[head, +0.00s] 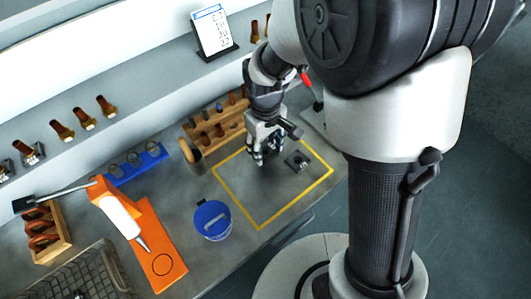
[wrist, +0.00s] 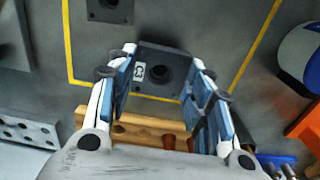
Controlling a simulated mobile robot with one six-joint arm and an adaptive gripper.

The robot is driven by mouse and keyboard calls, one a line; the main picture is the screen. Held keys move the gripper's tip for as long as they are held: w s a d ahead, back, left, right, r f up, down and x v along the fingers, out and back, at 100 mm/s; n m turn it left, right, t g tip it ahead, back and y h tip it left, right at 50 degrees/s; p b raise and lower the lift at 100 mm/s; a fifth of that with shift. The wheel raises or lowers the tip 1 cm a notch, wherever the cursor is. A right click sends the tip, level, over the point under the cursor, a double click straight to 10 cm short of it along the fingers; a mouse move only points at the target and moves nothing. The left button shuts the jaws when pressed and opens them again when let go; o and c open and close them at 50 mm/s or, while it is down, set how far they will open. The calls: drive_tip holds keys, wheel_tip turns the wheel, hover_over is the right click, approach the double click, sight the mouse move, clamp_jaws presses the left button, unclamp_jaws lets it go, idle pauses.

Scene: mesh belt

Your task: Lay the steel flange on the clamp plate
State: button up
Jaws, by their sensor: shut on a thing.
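My gripper (head: 262,155) points down over the yellow-outlined area of the bench. In the wrist view, my gripper (wrist: 163,62) has its fingers on both sides of a dark square piece with a round black centre and a small white label, which I take to be the steel flange (wrist: 178,72). The fingers hide its side edges. A second dark square piece with a round centre, apparently the clamp plate (head: 298,160), lies inside the outline, right of my gripper. It is cut off at the top of the wrist view (wrist: 124,13). I cannot tell the flange's height above the bench.
A wooden rack (head: 218,128) stands behind my gripper. A blue-lidded tub (head: 212,220) stands left of the yellow outline (head: 238,203). An orange stand (head: 160,255), a blue holder (head: 137,165) and a wire basket (head: 80,282) are further left. The outlined area's front is clear.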

sight(266, 152)
drive_tip(key=shift+f+b, duration=0.75)
drive_tip(key=shift+f, duration=1.9)
drive_tip(key=shift+f, duration=0.15)
drive_tip(key=o, duration=1.3)
